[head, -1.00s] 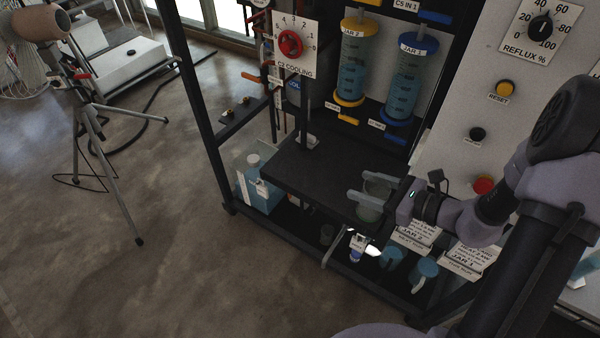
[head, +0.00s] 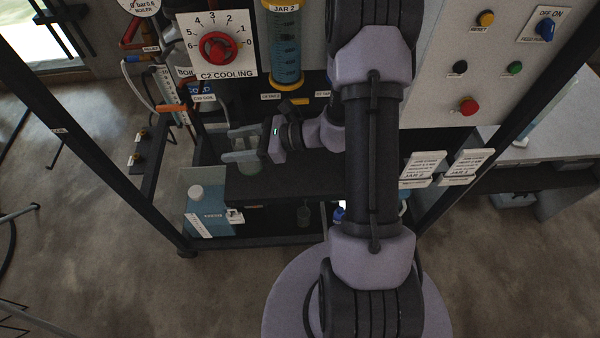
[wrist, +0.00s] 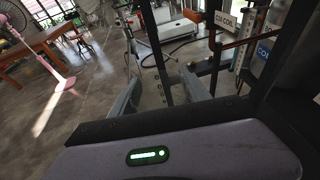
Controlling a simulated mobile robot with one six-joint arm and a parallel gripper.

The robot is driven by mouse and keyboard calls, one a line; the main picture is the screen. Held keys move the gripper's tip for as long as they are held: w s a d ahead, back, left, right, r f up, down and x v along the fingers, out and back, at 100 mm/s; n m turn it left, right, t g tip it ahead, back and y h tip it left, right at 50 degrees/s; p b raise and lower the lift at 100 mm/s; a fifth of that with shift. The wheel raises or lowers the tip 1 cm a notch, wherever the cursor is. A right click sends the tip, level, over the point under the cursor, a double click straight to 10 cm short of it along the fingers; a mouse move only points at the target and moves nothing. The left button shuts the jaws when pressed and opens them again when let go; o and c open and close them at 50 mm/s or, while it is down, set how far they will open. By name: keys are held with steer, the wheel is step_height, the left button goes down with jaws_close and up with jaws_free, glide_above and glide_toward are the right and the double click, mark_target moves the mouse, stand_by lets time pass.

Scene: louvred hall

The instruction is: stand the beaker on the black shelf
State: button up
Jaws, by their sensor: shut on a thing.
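My gripper (head: 240,146) is shut on a clear, faintly greenish beaker (head: 249,167) in the head view. The beaker looks upright, with its upper part partly hidden by the fingers. It is seen against the left end of the black shelf (head: 305,182); I cannot tell whether its base touches the shelf or hangs above it.
The C2 cooling panel with a red knob (head: 217,48) and the blue JAR 2 column (head: 285,45) stand behind the shelf. A bluish container (head: 208,212) sits low at the left, beside a dark frame post (head: 85,140). Label cards (head: 423,168) stand at the right.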

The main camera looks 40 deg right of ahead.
steer(key=d+f+m+t+h+b, duration=0.1)
steer(key=d+f+m+t+h, duration=0.2)
steer(key=d, duration=0.4)
steer(key=s+d+f+m+h, duration=0.1)
steer(key=d+f+m+h, duration=0.1)
steer(key=d+f, duration=0.45)
steer(key=d+f+m+t+h+b, duration=0.1)
steer(key=d+f+m+t+h, duration=0.15)
steer(key=d, duration=0.55)
steer(key=shift+g+h, duration=0.25)
steer(key=shift+h, duration=0.1)
steer(key=f+b, duration=0.1)
steer(key=f, duration=0.2)
steer(key=d+f+b, duration=0.1)
steer(key=f+b, duration=0.1)
steer(key=f, duration=0.2)
steer(key=f+b, duration=0.1)
steer(key=f, duration=0.3)
steer(key=shift+s+d, duration=0.15)
steer(key=shift+f+b, duration=0.15)
steer(key=shift+b, duration=0.25)
steer(key=o, duration=1.7)
steer(key=shift+c, duration=0.2)
